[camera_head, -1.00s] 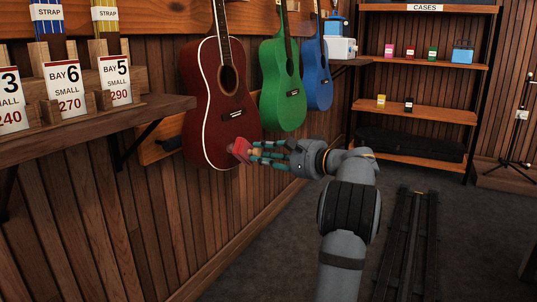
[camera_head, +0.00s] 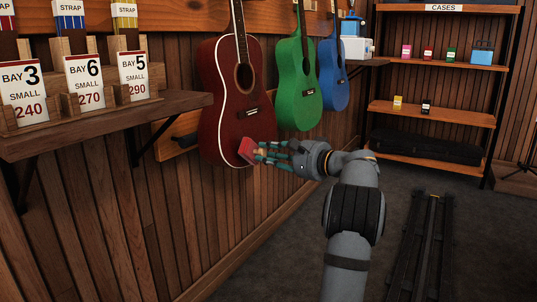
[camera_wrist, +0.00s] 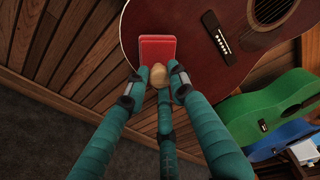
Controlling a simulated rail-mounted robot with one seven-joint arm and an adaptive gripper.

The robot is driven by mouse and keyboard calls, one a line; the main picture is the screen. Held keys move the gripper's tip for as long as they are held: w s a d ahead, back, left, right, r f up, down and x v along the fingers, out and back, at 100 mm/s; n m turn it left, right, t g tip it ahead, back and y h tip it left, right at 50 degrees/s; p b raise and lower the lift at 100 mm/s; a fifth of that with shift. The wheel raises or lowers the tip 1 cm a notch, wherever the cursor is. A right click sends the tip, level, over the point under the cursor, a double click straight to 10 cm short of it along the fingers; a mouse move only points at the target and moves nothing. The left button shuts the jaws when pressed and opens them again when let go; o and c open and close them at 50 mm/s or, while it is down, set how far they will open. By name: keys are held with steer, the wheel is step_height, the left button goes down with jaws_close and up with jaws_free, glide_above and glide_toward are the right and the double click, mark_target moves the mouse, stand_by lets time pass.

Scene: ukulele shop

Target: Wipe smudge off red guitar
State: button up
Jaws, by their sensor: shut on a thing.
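The red guitar (camera_head: 222,105) hangs on the wooden wall, left of the green guitar. It also fills the upper part of the wrist view (camera_wrist: 180,20). My gripper (camera_head: 262,153) is at the guitar's lower edge. Its teal fingers are shut on the round tan knob of a red block-shaped wiper (camera_wrist: 155,50). The wiper (camera_head: 246,149) overlaps the lower right part of the guitar's body in the head view; I cannot tell whether it touches. I see no clear smudge on the guitar; part of its surface is hidden behind the wiper.
A green guitar (camera_head: 297,90) and a blue guitar (camera_head: 333,80) hang to the right. A wooden shelf (camera_head: 110,122) with price cards juts out at left. A shelving unit (camera_head: 438,112) stands at the back right. Floor rails (camera_head: 430,240) lie at right.

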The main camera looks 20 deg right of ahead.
steer(key=shift+x, duration=0.95)
steer(key=shift+a, duration=0.15)
steer(key=shift+w+d+f, duration=0.25)
steer(key=shift+w+d, duration=0.3)
steer(key=shift+d, duration=0.2)
steer(key=shift+s+a+b, duration=0.35)
steer(key=shift+a+b, duration=0.2)
steer(key=shift+a, duration=0.1)
steer(key=shift+s+a+r, duration=0.15)
steer(key=shift+a+r, duration=0.1)
steer(key=shift+a, duration=0.05)
